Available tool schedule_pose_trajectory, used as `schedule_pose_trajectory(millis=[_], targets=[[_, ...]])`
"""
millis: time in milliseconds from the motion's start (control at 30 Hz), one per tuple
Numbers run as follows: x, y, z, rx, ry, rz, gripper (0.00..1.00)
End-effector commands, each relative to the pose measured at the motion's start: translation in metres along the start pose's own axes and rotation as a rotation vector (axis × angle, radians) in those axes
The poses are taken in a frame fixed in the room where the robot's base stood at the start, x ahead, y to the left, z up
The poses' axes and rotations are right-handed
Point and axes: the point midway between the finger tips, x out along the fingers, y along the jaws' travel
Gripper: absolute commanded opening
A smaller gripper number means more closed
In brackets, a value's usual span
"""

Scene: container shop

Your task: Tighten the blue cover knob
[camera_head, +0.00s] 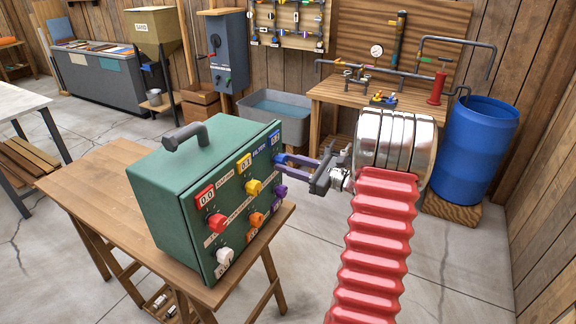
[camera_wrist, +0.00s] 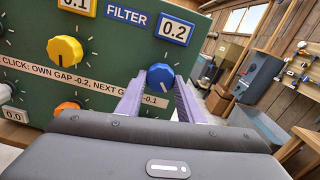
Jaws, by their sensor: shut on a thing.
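The blue cover knob (camera_wrist: 160,77) is on the green box's front panel, right of the yellow knob (camera_wrist: 65,50) and below a 0.2 display (camera_wrist: 175,29). My gripper (camera_wrist: 160,88) is shut on the blue knob, a finger at each side. In the head view my gripper (camera_head: 284,160) reaches the panel's right end and hides most of the blue knob. The green box (camera_head: 165,190) stands on a wooden table. Its panel also has red (camera_head: 217,223), white (camera_head: 224,256), orange (camera_head: 257,219) and purple (camera_head: 280,192) knobs. The red display reads 0.0 and the yellow one 0.1.
The wooden table (camera_head: 105,190) carries the box, with bare top to its left. A workbench (camera_head: 330,92) with pipe fittings, a blue barrel (camera_head: 482,145) and a grey tub (camera_head: 275,108) stand behind. Concrete floor is open right of the table.

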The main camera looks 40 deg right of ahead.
Motion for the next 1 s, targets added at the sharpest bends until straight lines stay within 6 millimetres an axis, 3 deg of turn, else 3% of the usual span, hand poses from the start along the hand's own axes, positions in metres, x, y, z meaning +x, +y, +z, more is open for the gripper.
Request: schedule_pose_trajectory(millis=[1000], targets=[[0.001, 0.003, -0.0007, 0.699, 0.003, 0.004, 0.11]])
